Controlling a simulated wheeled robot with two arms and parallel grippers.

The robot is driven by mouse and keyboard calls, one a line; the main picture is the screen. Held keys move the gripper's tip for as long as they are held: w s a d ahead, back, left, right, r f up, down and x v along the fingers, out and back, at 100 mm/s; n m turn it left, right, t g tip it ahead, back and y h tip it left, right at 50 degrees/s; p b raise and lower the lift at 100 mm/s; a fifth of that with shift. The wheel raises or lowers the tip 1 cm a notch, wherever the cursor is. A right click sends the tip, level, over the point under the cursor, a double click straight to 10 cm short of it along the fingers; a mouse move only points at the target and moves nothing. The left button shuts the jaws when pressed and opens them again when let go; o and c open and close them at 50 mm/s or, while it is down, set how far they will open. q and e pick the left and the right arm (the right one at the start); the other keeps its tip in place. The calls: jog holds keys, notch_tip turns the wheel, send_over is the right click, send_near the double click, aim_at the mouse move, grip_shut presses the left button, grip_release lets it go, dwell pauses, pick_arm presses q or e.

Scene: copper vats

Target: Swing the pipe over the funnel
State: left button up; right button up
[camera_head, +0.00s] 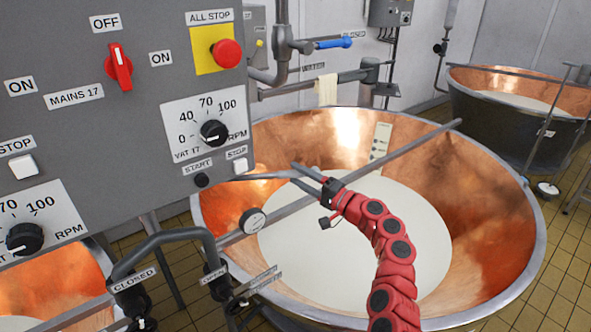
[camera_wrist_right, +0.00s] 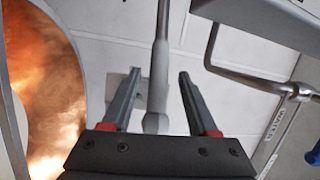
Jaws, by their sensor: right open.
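A grey horizontal pipe (camera_head: 345,77) runs along the wall behind the vat, with a pale cloth over it and a thicker elbow at its right end. In the right wrist view a grey pipe (camera_wrist_right: 161,60) with a thick end appears between my fingers; I cannot tell how far beyond them it is. My right gripper (camera_head: 295,172) is open over the large copper vat, in front of the wall pipe in the picture. Its two fingers also show in the right wrist view (camera_wrist_right: 155,95). I cannot make out a funnel. My left gripper is not in view.
The copper vat (camera_head: 492,205) holds white liquid, with a bar (camera_head: 400,153) across it. A grey control panel (camera_head: 130,120) fills the left. A bent grey pipe (camera_head: 165,238) stands below it. A blue-handled valve (camera_head: 332,43) is on the wall. Another vat (camera_head: 510,125) stands far right.

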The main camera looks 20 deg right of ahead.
jog(key=shift+x, duration=0.8)
jog(key=shift+f, duration=0.1)
grip_shut()
dwell(0.9)
